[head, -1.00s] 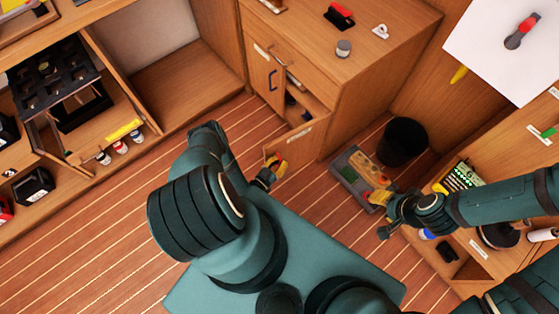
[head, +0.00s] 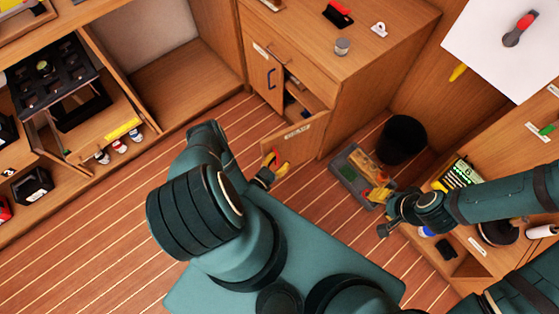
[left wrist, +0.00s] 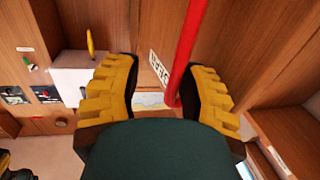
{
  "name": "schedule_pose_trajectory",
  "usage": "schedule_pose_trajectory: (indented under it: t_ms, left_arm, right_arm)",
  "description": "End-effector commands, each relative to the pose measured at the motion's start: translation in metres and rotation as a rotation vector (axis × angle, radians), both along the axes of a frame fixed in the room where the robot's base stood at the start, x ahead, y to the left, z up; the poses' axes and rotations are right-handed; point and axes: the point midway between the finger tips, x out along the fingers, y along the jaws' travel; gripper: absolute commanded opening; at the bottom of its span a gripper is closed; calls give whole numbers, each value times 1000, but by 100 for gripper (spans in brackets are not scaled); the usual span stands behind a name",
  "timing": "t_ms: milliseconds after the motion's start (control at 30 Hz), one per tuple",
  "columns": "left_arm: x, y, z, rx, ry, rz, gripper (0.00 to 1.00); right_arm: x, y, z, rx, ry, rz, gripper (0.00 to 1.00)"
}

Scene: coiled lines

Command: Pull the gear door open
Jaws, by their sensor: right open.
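The gear door (head: 298,132) hangs ajar at the lower front of the wooden cabinet, with a small label on its face. Shelf contents show in the gap behind it. My left gripper (head: 270,169) is low at the door's outer side, close to its free edge. In the left wrist view its yellow-padded fingers (left wrist: 160,95) stand apart. A red bar (left wrist: 187,50) runs between them, close to the right finger. A label (left wrist: 158,68) shows on the wood behind. In the head view my arm partly hides this area. My right gripper (head: 388,212) is open, away from the door.
A grey tray (head: 345,172) of tools and a black bin (head: 403,140) stand on the floor right of the door. Striped floor (head: 110,215) is free to the left.

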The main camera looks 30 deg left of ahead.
Motion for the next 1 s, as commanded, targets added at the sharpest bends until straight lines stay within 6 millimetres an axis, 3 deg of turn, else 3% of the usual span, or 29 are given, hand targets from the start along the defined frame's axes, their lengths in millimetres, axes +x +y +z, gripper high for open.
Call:
schedule_pose_trajectory:
  t_ms: [167,600,1000]
  left_arm:
    - [-9,1,0,0,1,1,41]
    - [-70,7,0,0,1,2,41]
    - [-75,7,0,0,0,0,41]
  right_arm:
    - [0,0,0,0,0,0,47]
    - [0,0,0,0,0,0,47]
    - [0,0,0,0,0,0,47]
